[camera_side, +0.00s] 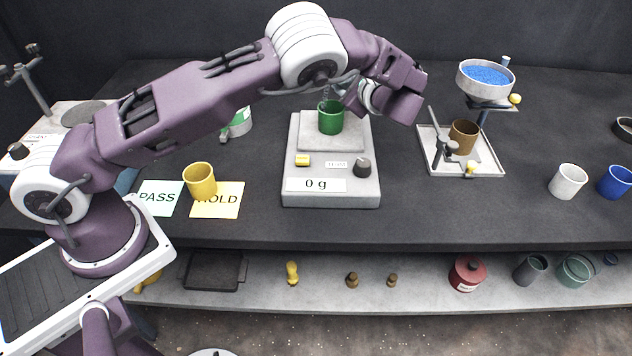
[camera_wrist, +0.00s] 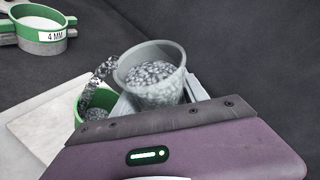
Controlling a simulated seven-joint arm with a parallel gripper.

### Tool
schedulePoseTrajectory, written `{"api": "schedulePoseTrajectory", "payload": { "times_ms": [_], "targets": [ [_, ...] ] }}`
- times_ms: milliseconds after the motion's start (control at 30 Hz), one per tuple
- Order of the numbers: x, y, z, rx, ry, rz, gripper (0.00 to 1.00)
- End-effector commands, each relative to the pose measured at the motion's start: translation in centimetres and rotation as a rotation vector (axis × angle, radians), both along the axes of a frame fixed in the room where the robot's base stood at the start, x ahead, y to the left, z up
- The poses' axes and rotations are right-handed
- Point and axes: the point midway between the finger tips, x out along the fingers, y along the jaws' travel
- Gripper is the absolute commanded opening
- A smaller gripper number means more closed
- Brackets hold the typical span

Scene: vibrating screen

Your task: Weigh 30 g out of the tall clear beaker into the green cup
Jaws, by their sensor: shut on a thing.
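The clear beaker (camera_wrist: 160,92) is in my gripper (camera_side: 352,94), tilted and holding grey granules. In the wrist view a stream of granules (camera_wrist: 100,78) falls from its left lip into the green cup (camera_wrist: 80,104). Granules lie inside the cup. In the side view the green cup (camera_side: 331,122) stands upright on the plate of the scale (camera_side: 332,198), whose display (camera_side: 316,185) reads 0 g. My gripper is above and right of the cup; its fingers and the beaker are mostly hidden by the wrist there.
A yellow cup (camera_side: 200,181) stands by the PASS and HOLD cards, left of the scale. A green-rimmed 4 MM sieve (camera_wrist: 42,32) is behind. To the right stand a brown cup (camera_side: 463,137) under a blue-filled pan (camera_side: 485,77), and white (camera_side: 568,182) and blue (camera_side: 616,183) cups.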

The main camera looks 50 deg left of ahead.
Motion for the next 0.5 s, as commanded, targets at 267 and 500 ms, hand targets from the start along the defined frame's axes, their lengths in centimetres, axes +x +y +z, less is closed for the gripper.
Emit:
{"api": "schedulePoseTrajectory", "payload": {
  "times_ms": [267, 500],
  "targets": [
    [0.1, -0.09, 0.1, -0.007, -0.045, -0.001, 0.04],
    [0.13, -0.06, 0.13, -0.012, -0.058, -0.001, 0.04]
  ]
}}
